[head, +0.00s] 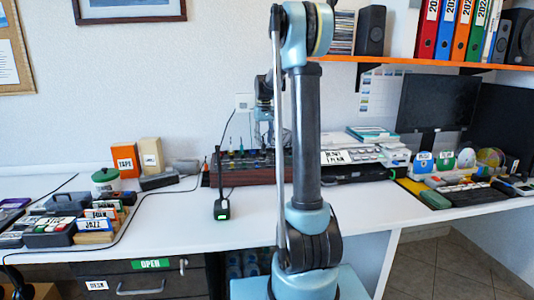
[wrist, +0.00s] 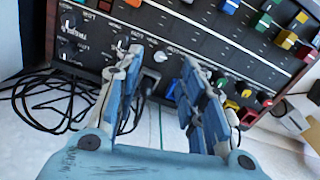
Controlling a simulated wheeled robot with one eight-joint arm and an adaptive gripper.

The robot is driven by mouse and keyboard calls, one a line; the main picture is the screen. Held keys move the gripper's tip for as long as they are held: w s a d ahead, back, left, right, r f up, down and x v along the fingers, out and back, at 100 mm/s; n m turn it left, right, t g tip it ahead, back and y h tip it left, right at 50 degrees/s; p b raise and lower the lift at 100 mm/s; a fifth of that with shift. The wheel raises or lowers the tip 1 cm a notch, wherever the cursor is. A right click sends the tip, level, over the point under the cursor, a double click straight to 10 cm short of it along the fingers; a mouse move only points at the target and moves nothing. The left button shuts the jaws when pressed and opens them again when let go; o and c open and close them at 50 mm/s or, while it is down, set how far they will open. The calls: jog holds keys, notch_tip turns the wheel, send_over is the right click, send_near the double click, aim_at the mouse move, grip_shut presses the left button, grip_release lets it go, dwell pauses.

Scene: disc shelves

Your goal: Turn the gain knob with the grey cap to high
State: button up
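The dark mixer panel (wrist: 220,48) with wooden sides fills the upper part of the wrist view, its lettering upside down. It also stands at the back of the desk in the head view (head: 240,172). A small light-grey-capped knob (wrist: 160,56) shows between my fingertips; I cannot read a gain label at it. Black knobs (wrist: 69,20) with white marks sit at the left. My gripper (wrist: 160,60) is open, its blue-grey fingers apart on either side of the grey cap; contact cannot be told. In the head view my arm hides much of the gripper.
Coloured slider caps (wrist: 288,40) and several coloured knobs (wrist: 247,93) lie to the right on the panel. Black cables (wrist: 45,100) loop at the left and a plug stands between the fingers.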

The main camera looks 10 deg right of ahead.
aim_at(264, 155)
jog(key=shift+f, duration=2.95)
grip_shut()
